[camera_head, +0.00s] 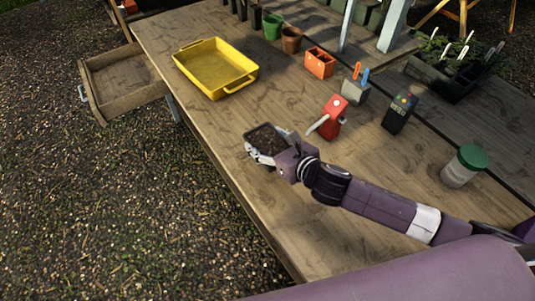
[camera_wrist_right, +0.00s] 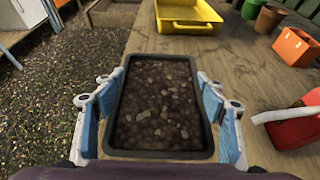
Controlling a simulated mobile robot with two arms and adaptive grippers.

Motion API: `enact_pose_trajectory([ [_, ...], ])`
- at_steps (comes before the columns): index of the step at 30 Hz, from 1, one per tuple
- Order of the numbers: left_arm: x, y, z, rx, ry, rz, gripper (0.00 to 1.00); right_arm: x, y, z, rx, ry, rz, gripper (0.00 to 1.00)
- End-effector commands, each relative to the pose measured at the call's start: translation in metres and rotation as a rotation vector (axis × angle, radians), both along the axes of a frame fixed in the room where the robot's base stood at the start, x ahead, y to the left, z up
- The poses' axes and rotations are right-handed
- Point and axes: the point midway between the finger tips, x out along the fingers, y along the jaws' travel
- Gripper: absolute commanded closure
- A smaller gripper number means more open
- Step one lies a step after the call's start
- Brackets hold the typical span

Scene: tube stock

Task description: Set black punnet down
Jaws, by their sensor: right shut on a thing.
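The black punnet (camera_head: 264,138) is a dark rectangular tray filled with brown soil and small stones. It fills the middle of the right wrist view (camera_wrist_right: 160,104). My right gripper (camera_head: 267,145) is shut on it, with one blue-padded finger along each long side. The punnet is level, near the left edge of the wooden table (camera_head: 270,215). I cannot tell whether its underside touches the tabletop. My left gripper is not in view.
A yellow tray (camera_head: 243,85) stands beyond the punnet. A red watering can (camera_head: 334,115) is just right of my gripper, and an orange holder (camera_head: 319,65) is further back. A green-lidded jar (camera_head: 464,164) stands to the right. Bare tabletop lies between the punnet and the yellow tray.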

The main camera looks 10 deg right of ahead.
Motion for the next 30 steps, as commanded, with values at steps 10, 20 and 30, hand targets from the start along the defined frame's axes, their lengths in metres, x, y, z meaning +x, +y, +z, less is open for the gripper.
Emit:
enact_pose_trajectory([
  [10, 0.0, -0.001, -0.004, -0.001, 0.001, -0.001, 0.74, 0.0, 0.0, -0.042, 0.002, 0.001, -0.002, 0.67],
  [20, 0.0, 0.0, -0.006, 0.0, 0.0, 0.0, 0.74, 0.0, 0.001, -0.072, 0.001, -0.003, 0.0, 0.67],
  [30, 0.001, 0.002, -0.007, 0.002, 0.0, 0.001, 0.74, 0.0, 0.0, -0.074, 0.0, -0.001, 0.0, 0.28],
])
